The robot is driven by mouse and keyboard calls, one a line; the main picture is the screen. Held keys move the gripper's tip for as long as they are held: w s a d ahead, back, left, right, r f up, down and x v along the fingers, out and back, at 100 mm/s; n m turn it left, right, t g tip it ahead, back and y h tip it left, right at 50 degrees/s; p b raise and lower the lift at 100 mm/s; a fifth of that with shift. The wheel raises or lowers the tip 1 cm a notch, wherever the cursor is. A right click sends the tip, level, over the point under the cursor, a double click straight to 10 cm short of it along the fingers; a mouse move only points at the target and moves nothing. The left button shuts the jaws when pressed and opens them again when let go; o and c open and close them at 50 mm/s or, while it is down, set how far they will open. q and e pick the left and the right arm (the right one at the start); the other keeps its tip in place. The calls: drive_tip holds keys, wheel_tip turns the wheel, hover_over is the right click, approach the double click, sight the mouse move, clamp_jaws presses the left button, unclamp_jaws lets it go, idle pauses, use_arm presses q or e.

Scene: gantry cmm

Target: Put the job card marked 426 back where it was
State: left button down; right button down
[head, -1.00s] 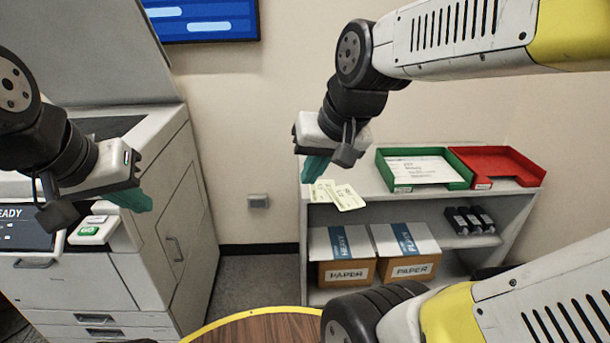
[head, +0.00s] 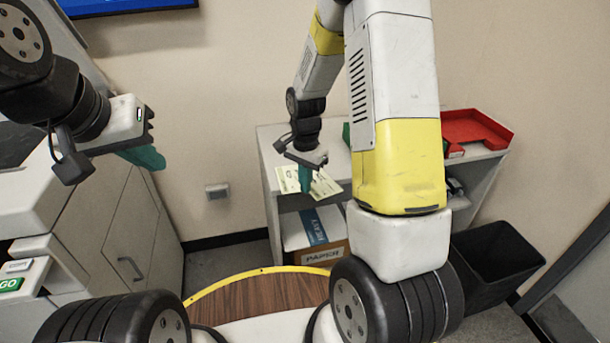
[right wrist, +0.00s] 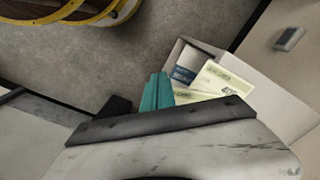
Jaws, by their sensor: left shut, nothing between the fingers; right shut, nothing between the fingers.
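Two pale yellow-green job cards lie close together on the left end of the shelf top: one on the left (head: 287,180) and one on the right (head: 326,184). In the right wrist view one card (right wrist: 224,82) shows large print starting with a 4; the rest is too small to read surely. The other card (right wrist: 186,97) is partly hidden by my gripper. My right gripper (head: 305,180), with teal fingers (right wrist: 157,91), is shut and empty, in front of the cards in the head view. My left gripper (head: 148,158) is shut and empty near the printer.
A red tray (head: 475,130) sits on the shelf top; a green tray is mostly hidden behind my right arm. A paper box (head: 322,252) stands on the shelf below. A black bin (head: 495,255) is right of the shelf.

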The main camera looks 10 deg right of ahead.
sight(327, 189)
drive_tip(key=w+d+f, duration=0.2)
drive_tip(key=d+f, duration=0.1)
drive_tip(key=f, duration=0.6)
drive_tip(key=shift+w+f, duration=0.3)
drive_tip(key=shift+f, duration=0.05)
drive_tip(key=w+d, duration=0.5)
drive_tip(key=d, duration=0.1)
drive_tip(key=shift+w, duration=0.2)
